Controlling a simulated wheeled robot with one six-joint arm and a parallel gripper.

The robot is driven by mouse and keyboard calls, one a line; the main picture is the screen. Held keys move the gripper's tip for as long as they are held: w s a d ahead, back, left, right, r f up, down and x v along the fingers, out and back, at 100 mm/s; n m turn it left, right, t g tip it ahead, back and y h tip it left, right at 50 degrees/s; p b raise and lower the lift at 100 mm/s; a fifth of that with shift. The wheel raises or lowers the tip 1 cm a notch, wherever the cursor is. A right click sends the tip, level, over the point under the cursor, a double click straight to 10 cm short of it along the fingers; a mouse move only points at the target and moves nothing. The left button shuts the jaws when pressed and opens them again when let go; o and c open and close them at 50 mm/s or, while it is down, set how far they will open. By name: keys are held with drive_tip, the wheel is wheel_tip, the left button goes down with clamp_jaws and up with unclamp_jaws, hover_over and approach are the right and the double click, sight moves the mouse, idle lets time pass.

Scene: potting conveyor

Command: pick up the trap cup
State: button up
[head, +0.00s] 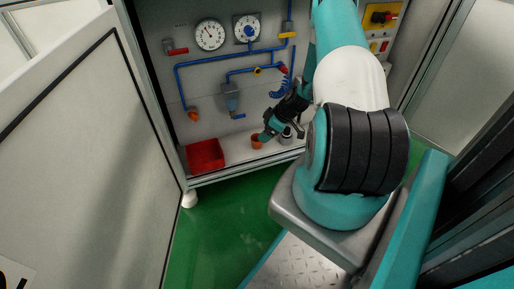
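A small orange cup (256,142), which looks like the trap cup, stands on the pale shelf of the cabinet, right of the red tray. My gripper (265,136) reaches down from the upper right, its tip close over the cup's right side. The picture is too small to show whether it touches the cup or how far the fingers are apart. My gripper hides part of the shelf behind it.
A red tray (205,155) stands on the shelf's left. A small grey object with a dark top (286,137) stands just right of my gripper. Blue pipes (178,85), a grey-blue trap body (231,100) and gauges (209,35) are on the back panel.

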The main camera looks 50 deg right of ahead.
sight(256, 144)
drive_tip(key=shift+b+x, duration=0.4)
drive_tip(key=shift+x, duration=0.85)
drive_tip(key=b+x, duration=0.2)
drive_tip(key=x, duration=0.1)
drive_tip(key=b+x, duration=0.1)
drive_tip(key=x, duration=0.1)
drive_tip(key=shift+d+f+b, duration=0.1)
drive_tip(key=shift+d+b, duration=0.15)
drive_tip(key=shift+b, duration=0.15)
drive_tip(key=c, duration=1)
